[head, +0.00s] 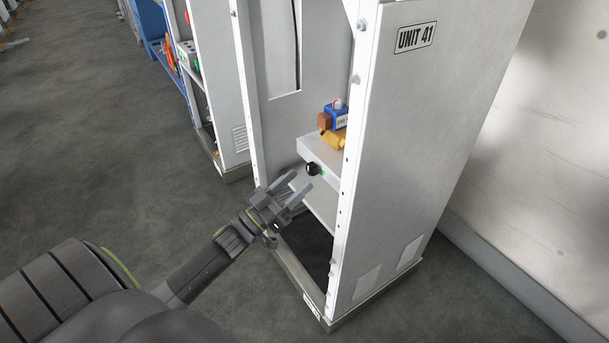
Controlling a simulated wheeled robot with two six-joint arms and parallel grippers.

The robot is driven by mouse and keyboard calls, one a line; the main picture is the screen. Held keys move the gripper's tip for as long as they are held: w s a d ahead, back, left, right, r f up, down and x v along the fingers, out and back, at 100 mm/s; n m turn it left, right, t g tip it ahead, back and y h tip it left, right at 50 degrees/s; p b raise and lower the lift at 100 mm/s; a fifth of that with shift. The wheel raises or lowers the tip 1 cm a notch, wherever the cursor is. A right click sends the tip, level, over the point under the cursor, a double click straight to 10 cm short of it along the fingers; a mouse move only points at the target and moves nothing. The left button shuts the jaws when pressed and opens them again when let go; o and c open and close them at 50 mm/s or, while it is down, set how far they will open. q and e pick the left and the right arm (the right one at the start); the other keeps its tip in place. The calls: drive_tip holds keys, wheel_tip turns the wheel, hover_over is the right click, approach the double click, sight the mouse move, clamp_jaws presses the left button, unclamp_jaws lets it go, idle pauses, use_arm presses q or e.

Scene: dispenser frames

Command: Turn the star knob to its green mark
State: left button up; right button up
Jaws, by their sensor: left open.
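A small black knob (312,169) sits on the front edge of a white shelf inside the cabinet marked UNIT 41. A green mark (322,173) shows just right of the knob. The knob's star shape and its pointing direction are too small to tell. My left gripper (293,187) is open in front of the cabinet's opening, a little below and left of the knob. Its fingers point up and right toward the knob, and nothing shows between them. My right gripper is not in view.
The shelf (310,147) holds a blue box (335,118), a brown item (324,121) and a yellow item (333,138). The white cabinet (415,140) has a front post (352,130) close to the knob's right. Another cabinet (218,70) stands at left. Open floor (90,150) lies left.

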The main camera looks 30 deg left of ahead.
sight(308, 172)
use_arm(q)
drive_tip(key=shift+x, duration=1.75)
drive_tip(key=c, duration=1)
drive_tip(key=shift+o, duration=0.2)
